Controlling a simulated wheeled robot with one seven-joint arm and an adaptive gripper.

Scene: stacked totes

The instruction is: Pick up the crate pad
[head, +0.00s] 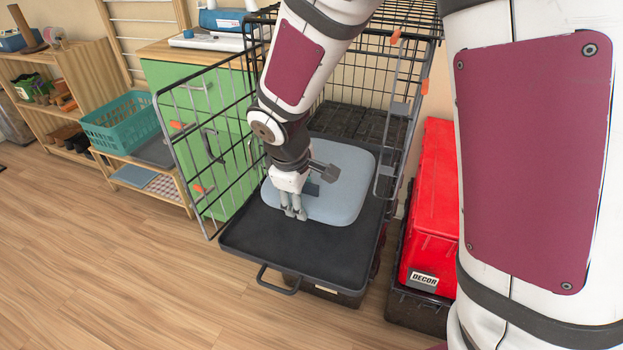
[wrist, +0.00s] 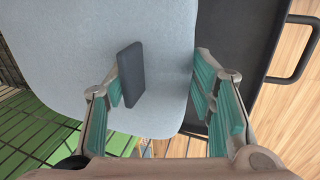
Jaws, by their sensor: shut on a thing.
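The crate pad (head: 346,200) is a light blue-grey, rounded cushion on the black tray (head: 290,238) of the wire crate. It also fills much of the wrist view (wrist: 160,30). My gripper (head: 294,213) points down at the pad's near left part. In the wrist view my gripper's teal-lined fingers (wrist: 160,85) stand apart, the right one near the pad's edge. A dark tab (wrist: 131,75) on the pad is beside the left finger. My gripper is shut on the pad, though the exact contact is partly hidden.
The wire crate (head: 262,95) has its door swung open at the left. A red tote (head: 434,205) on a black one stands close at the right. A shelf with a teal basket (head: 122,120) is at the left. The wooden floor in front is clear.

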